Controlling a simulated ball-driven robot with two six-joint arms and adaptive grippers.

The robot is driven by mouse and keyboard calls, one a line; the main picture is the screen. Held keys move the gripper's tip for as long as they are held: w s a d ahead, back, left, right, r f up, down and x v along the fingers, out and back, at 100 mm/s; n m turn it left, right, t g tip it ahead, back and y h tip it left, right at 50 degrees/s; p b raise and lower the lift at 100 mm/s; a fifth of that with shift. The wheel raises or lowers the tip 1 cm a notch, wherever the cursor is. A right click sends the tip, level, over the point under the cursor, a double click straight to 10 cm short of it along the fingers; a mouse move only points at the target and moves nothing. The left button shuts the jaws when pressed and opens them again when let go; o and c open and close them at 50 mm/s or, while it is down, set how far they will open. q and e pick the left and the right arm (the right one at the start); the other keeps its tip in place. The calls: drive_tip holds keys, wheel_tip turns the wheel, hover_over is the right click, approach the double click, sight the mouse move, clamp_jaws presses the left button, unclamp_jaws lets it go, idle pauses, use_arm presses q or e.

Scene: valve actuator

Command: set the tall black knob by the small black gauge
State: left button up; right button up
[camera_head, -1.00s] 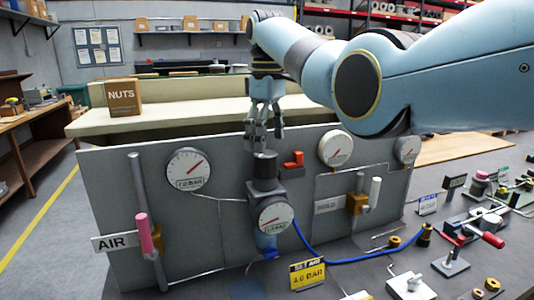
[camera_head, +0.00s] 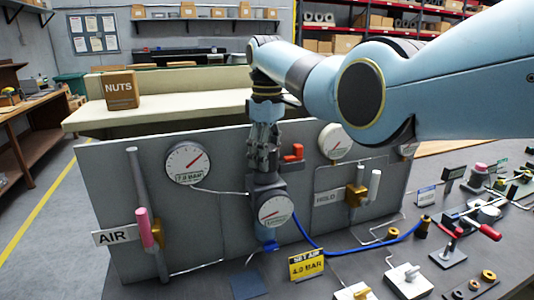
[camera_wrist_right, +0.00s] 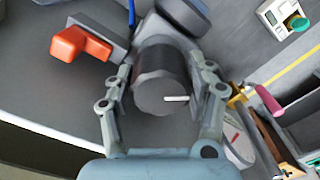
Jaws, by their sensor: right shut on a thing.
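The tall black knob (camera_wrist_right: 160,82) stands on top of the regulator body, with a short white mark on its end face. My right gripper (camera_wrist_right: 165,95) is shut on it, one finger on each side; in the head view this gripper (camera_head: 264,165) reaches down from above and mostly hides the knob. The small gauge (camera_head: 275,210), with a white dial, a red needle and a black rim, sits just below the knob; its small figures are too blurred to read. A yellow sign (camera_head: 306,265) reads SET AIR 4.0 BAR. My left gripper is not in view.
A red handle (camera_head: 292,152) is close right of the gripper. A large gauge (camera_head: 187,163) is on the grey panel (camera_head: 120,190) at left, near a pink-handled valve (camera_head: 145,228). A blue hose (camera_head: 350,262) runs right. Loose fittings lie on the bench at right.

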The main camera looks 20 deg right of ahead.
drive_tip(key=shift+c, duration=1.3)
drive_tip(key=m, duration=0.3)
drive_tip(key=shift+a+m, duration=0.1)
drive_tip(key=shift+m, duration=0.3)
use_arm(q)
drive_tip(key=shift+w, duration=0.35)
use_arm(e)
drive_tip(key=shift+a+m, duration=0.1)
drive_tip(key=shift+m, duration=1.9)
drive_tip(key=shift+r, duration=0.1)
drive_tip(key=o, duration=1.2)
drive_tip(key=shift+c, duration=0.2)
